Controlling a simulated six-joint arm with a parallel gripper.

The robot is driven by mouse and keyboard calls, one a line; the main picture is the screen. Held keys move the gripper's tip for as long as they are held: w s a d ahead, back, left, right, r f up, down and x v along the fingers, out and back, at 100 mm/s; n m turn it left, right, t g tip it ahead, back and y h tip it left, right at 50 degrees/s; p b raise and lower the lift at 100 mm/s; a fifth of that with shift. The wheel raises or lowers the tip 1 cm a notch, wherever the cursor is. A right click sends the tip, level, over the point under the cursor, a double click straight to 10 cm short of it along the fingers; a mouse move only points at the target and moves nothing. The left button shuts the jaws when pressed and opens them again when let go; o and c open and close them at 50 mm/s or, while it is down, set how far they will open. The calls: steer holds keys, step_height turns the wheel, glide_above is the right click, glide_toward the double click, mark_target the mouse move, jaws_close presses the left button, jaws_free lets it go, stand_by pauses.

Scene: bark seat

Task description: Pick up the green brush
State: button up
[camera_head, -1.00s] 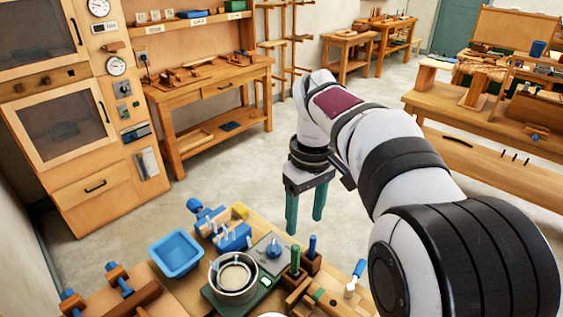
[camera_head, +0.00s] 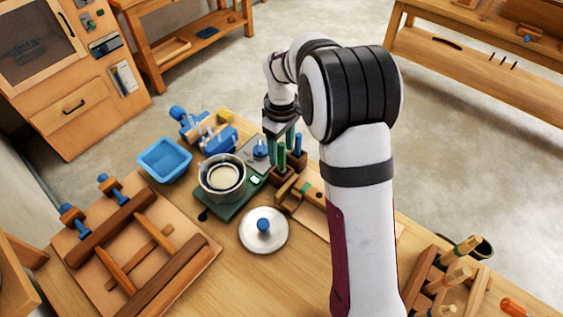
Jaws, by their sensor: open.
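A green upright handle (camera_head: 281,159), which looks like the green brush, stands in a dark wooden holder (camera_head: 294,164) near the middle of the bench. A blue handle (camera_head: 298,146) stands just to its right. My gripper (camera_head: 281,142) has teal fingers. It hangs fingers down above and behind the holder, close to the handles in the picture. It is open, and I see nothing between its fingers. The fingertips partly overlap the handles and the tools behind, so I cannot tell whether they touch. The brush's lower end is hidden in the holder.
A metal pot (camera_head: 222,178) on a green scale-like base and a blue tray (camera_head: 165,160) stand left of the holder. A lid with a blue knob (camera_head: 263,229) lies in front. A wooden frame (camera_head: 138,245) fills the front left. Wooden-handled tools (camera_head: 455,278) stand front right.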

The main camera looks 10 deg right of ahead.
jaws_close()
stand_by(0.4)
